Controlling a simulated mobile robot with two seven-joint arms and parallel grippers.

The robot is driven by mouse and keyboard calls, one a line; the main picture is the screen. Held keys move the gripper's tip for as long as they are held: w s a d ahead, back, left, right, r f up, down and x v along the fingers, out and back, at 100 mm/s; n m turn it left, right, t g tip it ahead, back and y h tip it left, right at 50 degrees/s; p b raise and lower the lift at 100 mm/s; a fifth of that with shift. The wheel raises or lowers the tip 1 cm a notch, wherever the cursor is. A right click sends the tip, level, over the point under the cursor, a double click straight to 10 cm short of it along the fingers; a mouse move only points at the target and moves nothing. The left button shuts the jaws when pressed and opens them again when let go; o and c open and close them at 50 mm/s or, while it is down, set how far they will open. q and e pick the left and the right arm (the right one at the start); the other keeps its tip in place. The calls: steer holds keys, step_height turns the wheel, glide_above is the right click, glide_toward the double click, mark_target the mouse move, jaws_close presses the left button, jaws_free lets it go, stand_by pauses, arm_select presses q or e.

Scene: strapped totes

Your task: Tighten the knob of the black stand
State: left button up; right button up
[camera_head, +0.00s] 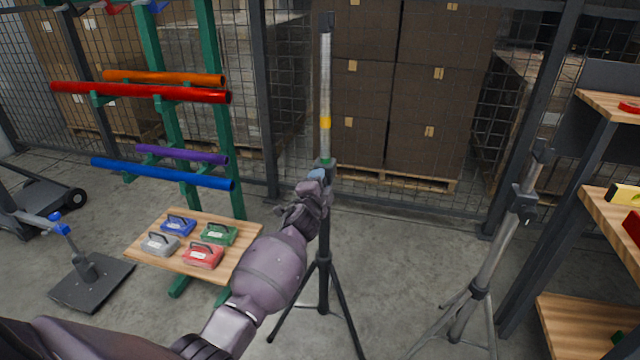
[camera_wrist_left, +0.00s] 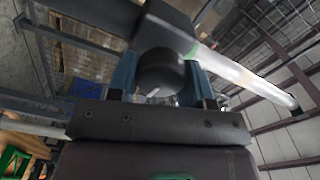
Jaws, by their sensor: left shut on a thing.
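The black stand (camera_head: 323,285) is upright in the middle of the head view, with spread black legs. Its silver upper tube (camera_head: 325,85) has a yellow band and a black top. My left gripper (camera_head: 318,174) is at the collar (camera_head: 326,170) below this tube. In the left wrist view, the round black knob (camera_wrist_left: 160,70) sits between the two blue fingers, with a pale mark on its face. The gripper is shut on the knob. In the head view the gripper hides the knob. My right gripper is not in view.
A grey stand (camera_head: 480,285) is to the right, near wooden shelves (camera_head: 585,330). At left, a green rack holds coloured tubes (camera_head: 160,92) above a wooden board (camera_head: 140,254) with several small cases. A mesh fence with stacked boxes is behind. Floor is bare between the stands.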

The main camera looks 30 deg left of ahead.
arm_select(q)
steer(key=m, duration=0.4)
steer(key=shift+m, duration=0.4)
steer(key=m, duration=0.3)
steer(key=shift+m, duration=0.3)
steer(key=m+p, duration=0.1)
steer(key=m, duration=0.3)
steer(key=shift+a+f+m, duration=0.1)
steer(key=shift+m, duration=0.3)
steer(key=shift+f+m+p, duration=0.1)
steer(key=shift+m+p, duration=0.25)
steer(key=shift+m, duration=0.45)
steer(key=o, duration=0.9)
steer(key=shift+s, duration=0.1)
